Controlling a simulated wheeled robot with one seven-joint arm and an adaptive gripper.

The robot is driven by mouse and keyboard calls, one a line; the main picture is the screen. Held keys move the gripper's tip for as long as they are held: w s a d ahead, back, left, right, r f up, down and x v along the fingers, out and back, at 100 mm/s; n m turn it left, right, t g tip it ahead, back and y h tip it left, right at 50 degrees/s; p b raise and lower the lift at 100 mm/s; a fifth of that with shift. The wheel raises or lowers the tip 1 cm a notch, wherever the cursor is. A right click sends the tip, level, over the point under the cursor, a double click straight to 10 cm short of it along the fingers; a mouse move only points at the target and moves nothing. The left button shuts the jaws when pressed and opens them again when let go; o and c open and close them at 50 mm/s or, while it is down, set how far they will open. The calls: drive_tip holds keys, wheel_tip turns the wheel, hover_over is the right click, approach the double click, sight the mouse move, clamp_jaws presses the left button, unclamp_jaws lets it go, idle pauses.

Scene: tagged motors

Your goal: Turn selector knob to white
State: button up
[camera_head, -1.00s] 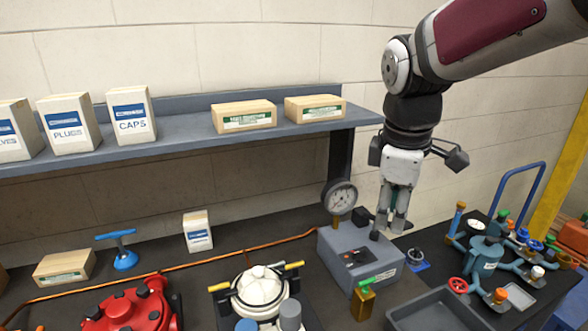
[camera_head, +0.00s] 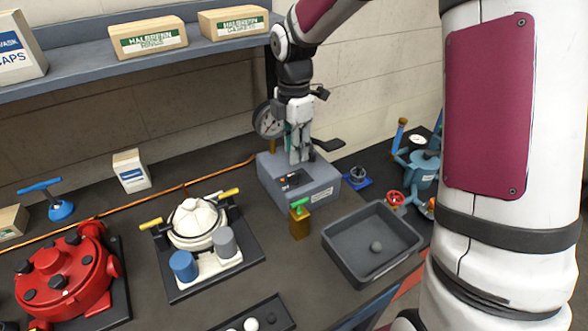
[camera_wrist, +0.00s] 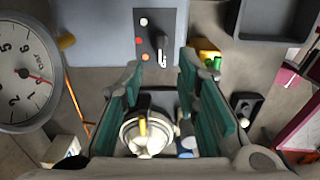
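A pressure gauge (camera_head: 269,120) stands behind the box and is large at left in the wrist view (camera_wrist: 27,75). A green-handled brass valve (camera_head: 300,219) stands close in front. A grey tray (camera_head: 352,262) is at front right, and a blue valve (camera_head: 357,178) sits beside the box.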

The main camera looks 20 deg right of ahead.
sight(294, 174)
wheel_tip(294, 174, down, 8)
drive_tip(key=shift+r, duration=0.25)
clamp_jaws()
